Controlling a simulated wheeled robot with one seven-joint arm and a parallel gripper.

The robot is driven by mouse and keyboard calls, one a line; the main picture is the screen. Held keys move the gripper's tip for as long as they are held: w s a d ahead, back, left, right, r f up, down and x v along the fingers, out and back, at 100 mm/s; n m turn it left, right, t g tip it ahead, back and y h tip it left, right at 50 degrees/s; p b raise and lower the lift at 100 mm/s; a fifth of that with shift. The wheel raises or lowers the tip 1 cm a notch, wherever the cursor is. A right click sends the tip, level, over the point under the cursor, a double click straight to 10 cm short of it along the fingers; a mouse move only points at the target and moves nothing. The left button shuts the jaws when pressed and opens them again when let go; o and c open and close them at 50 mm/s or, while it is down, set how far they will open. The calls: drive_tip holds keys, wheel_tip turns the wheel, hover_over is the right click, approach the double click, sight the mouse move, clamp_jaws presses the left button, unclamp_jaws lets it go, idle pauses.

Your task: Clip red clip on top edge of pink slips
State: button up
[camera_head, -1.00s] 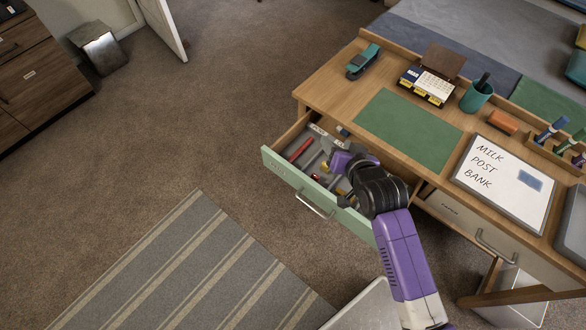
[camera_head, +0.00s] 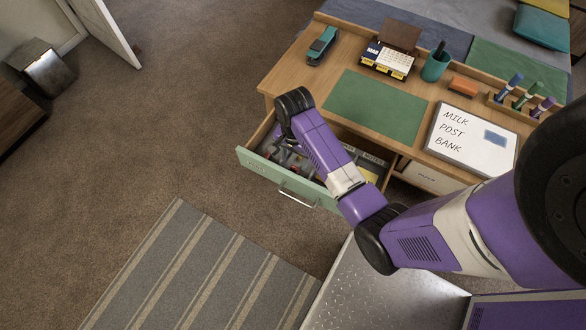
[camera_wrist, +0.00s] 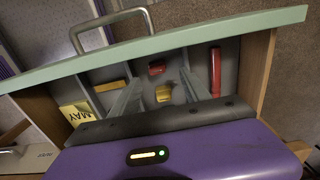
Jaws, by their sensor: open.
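The open drawer with a pale green front (camera_head: 292,181) holds small items; my gripper (camera_wrist: 162,80) is over it, pointing down. In the wrist view its two grey fingers are spread apart with nothing held between them. A small red piece (camera_wrist: 157,68), probably the red clip, lies on the drawer floor and appears between the fingertips. A small yellow piece (camera_wrist: 163,93) lies nearer the wrist. I cannot make out any pink slips in either view. In the head view my arm hides the gripper and part of the drawer.
A long red item (camera_wrist: 215,70) lies along the drawer's right part in the wrist view. The desk holds a green blotter (camera_head: 375,106), whiteboard (camera_head: 471,139), calendar (camera_head: 388,60) and teal cup (camera_head: 435,67).

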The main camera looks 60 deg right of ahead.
sight(295, 166)
drive_tip(key=shift+s+a+f, duration=0.1)
drive_tip(key=shift+f, duration=1.25)
drive_tip(key=shift+s+a+f, duration=0.1)
drive_tip(key=shift+f, duration=1.2)
clamp_jaws()
